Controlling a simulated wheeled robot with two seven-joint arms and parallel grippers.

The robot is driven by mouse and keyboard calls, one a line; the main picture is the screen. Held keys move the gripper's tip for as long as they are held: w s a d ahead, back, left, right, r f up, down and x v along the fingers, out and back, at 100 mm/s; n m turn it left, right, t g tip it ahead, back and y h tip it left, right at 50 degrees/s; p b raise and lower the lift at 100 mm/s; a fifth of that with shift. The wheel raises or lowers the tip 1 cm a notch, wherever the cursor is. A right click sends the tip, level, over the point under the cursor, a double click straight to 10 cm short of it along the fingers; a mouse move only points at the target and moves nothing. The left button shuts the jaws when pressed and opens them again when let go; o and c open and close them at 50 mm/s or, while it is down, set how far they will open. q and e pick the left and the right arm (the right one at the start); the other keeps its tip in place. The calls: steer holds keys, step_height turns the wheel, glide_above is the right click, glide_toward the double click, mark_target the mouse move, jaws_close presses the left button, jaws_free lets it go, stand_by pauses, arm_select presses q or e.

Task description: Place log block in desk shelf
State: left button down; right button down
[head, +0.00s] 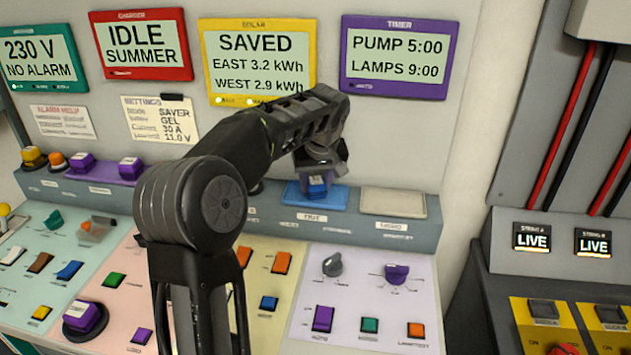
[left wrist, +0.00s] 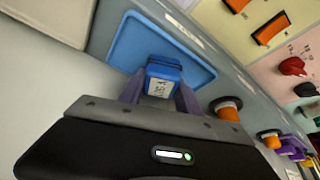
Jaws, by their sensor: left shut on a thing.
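The log block (head: 317,187) is a small blue block with a pale label on its face; it also shows in the left wrist view (left wrist: 164,72). My left gripper (head: 319,178) is shut on it, one finger on each side in the left wrist view (left wrist: 160,92). The block is at the blue tray (head: 340,196) marked "OUT" on the desk shelf (head: 365,236). The tray lies behind the block in the left wrist view (left wrist: 133,45). I cannot tell whether the block touches the tray. My right gripper is not in view.
A bare beige pad (head: 393,202) marked "MEMO" is right of the tray. Purple blocks (head: 130,167) and orange-topped knobs (head: 54,161) stand on the shelf's left end. Below, the sloped panel holds switches and a purple knob (head: 396,273). Wall displays (head: 394,56) hang above.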

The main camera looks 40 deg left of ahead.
arm_select(q)
steer(key=c, duration=0.9)
jaws_free()
steer(key=shift+o, duration=0.2)
steer(key=shift+r, duration=0.1)
steer(key=v, duration=1.2)
